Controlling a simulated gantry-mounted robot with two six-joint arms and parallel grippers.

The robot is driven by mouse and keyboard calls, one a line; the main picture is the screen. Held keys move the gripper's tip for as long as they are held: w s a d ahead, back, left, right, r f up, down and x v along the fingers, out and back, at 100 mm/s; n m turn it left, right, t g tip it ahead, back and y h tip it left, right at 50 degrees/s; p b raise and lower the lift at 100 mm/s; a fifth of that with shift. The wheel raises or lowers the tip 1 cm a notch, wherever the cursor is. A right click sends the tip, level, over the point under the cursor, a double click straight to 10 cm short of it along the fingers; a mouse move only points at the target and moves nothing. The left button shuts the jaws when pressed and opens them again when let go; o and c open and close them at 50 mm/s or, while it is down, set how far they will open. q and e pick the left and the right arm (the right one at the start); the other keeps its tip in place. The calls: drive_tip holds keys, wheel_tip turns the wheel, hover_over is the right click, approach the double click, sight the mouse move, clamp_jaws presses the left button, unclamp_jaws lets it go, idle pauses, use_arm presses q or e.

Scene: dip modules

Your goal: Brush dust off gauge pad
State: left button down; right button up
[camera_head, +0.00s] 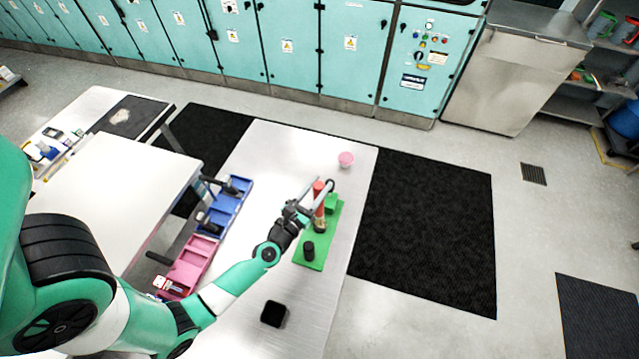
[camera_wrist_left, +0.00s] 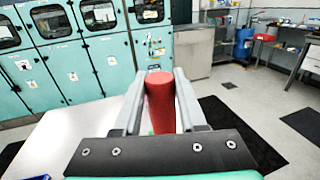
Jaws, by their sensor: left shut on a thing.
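My left gripper (camera_head: 312,192) is shut on the red handle of an upright brush (camera_head: 319,207) over the green board (camera_head: 323,247) on the metal table. The brush's lower end looks tan; whether it touches the board I cannot tell. In the left wrist view the red handle (camera_wrist_left: 160,103) stands between both fingers (camera_wrist_left: 160,90); its lower end is hidden. A dark square pad (camera_head: 273,313) lies on the table near its front, apart from the board. It may be the gauge pad. No dust is discernible on it. My right gripper is not in view.
A black cylinder (camera_head: 309,250) and a green block (camera_head: 330,201) stand on the board. A pink cup (camera_head: 346,159) is at the far end. Blue (camera_head: 232,205) and pink (camera_head: 190,264) bins line the left edge. The table's right strip is clear.

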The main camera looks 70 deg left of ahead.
use_arm(q)
drive_tip(key=shift+s+d+r, duration=0.1)
drive_tip(key=shift+s+d, duration=0.6)
drive_tip(key=shift+d, duration=0.1)
drive_tip(key=shift+f, duration=0.2)
drive_tip(key=shift+w+a+r, duration=0.1)
drive_tip(key=shift+w+a, duration=0.75)
drive_tip(key=shift+a, duration=0.25)
drive_tip(key=shift+w+d, duration=0.2)
drive_tip(key=shift+w, duration=0.1)
drive_tip(key=shift+s+d, duration=0.9)
drive_tip(key=shift+d, duration=0.2)
